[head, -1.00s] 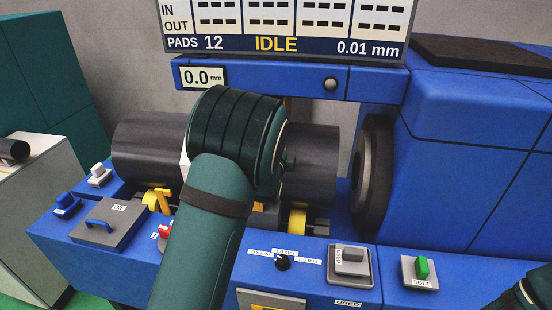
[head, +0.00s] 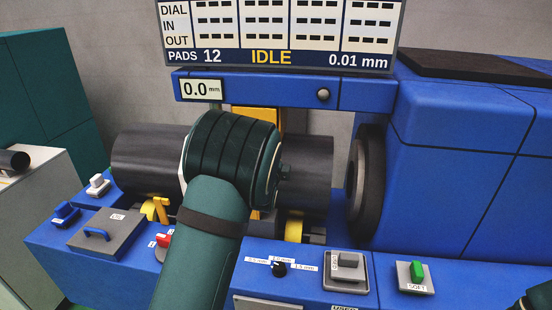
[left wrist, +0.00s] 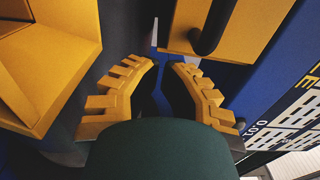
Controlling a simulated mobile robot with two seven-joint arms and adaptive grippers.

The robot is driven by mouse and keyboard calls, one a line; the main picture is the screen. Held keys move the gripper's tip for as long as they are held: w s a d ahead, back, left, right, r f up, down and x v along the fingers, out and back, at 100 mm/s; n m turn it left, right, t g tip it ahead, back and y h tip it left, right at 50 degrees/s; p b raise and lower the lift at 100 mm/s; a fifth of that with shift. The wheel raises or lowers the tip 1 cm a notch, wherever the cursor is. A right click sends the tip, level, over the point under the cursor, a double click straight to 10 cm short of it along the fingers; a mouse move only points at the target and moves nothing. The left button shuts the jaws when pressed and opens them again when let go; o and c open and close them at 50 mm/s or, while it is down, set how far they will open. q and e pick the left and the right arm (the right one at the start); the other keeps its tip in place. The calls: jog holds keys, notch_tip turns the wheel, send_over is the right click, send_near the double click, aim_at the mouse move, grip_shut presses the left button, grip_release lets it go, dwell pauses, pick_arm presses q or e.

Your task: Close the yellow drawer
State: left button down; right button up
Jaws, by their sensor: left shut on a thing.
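In the left wrist view a yellow box-like front with a dark curved handle (left wrist: 212,28) is at the top centre; it looks like the yellow drawer (left wrist: 245,30). My left gripper (left wrist: 167,65) has yellow toothed fingers just below that handle, which is not between them. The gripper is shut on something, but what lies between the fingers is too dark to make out. In the head view my left arm hides the gripper. A yellow block (head: 262,120) shows behind the arm below the blue beam; I cannot tell if it is the drawer.
A dark cylinder (head: 150,160) lies behind my left arm on the blue machine. A dark round flange (head: 367,180) stands right of it. The display (head: 280,35) is above. The front panel has a red switch (head: 163,240), a knob (head: 280,268) and a green switch (head: 417,272).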

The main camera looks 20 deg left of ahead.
pick_arm(q)
jog(key=v, duration=1)
jog(key=shift+s, duration=0.1)
